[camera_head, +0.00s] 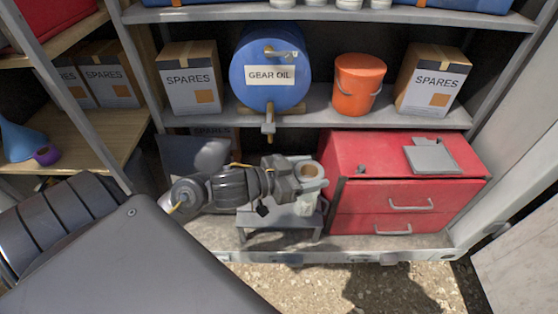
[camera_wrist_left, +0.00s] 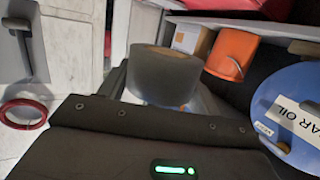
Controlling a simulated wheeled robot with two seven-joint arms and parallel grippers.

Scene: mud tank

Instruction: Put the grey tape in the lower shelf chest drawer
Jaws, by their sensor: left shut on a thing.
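The grey tape (camera_head: 311,174) is a roll with a tan core, held in my left gripper (camera_head: 300,172) in front of the lower shelf. It also shows as a dark roll in the left wrist view (camera_wrist_left: 165,74), between the jaws. The red chest (camera_head: 335,160) stands on the lower level at the right. It has an upper drawer (camera_head: 385,196) and a lower drawer (camera_head: 370,222), both with metal handles and both looking closed. The tape is left of the chest and apart from the drawer fronts. My right gripper is not in view.
A grey metal object (camera_head: 430,158) lies on the chest top. A small grey step (camera_head: 283,222) is below my left gripper. The shelf above holds the blue gear oil drum (camera_head: 268,95), an orange bucket (camera_head: 358,85) and spares boxes (camera_head: 432,80). Gravel floor is open in front.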

